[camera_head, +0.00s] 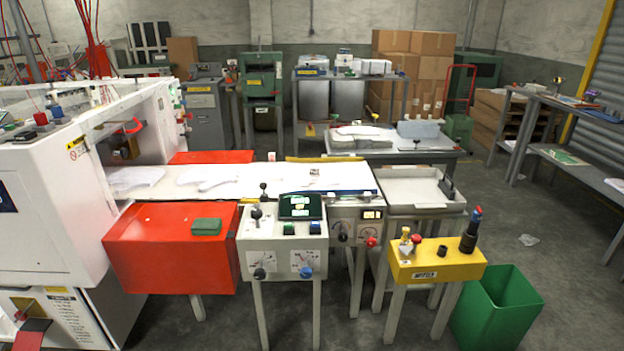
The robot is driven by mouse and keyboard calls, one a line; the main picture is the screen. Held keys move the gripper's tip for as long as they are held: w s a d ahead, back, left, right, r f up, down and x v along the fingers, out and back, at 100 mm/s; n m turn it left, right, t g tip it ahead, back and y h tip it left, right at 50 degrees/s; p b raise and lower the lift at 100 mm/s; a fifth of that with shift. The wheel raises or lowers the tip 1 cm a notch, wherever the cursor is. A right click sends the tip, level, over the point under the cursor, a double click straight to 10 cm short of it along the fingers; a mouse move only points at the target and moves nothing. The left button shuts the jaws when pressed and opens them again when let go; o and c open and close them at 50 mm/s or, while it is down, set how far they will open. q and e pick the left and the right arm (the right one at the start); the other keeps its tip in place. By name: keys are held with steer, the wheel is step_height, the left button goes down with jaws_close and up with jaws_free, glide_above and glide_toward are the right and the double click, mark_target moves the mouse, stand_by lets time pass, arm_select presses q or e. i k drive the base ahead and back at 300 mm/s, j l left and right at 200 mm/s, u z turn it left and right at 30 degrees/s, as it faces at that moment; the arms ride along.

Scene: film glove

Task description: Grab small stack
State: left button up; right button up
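Flat white film pieces, which look like gloves, lie on the pale conveyor bed (270,186) of the machine. One white pile (135,178) is at the bed's left end by the machine opening, and another white pile (222,180) lies near its middle. On the grey table behind are a low white stack (362,132) and a bluish-white stack (418,130). I cannot tell which of these is the small stack. Neither of my grippers is in view.
A red box (170,250) and a control panel (283,235) front the conveyor. A grey tray (415,188) adjoins its right end. A yellow control box (437,262) and a green bin (497,310) stand at front right. Open floor lies right of the bin.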

mark_target(317, 177)
steer(key=i+l+z, duration=0.3)
steer(key=i+l, duration=0.7)
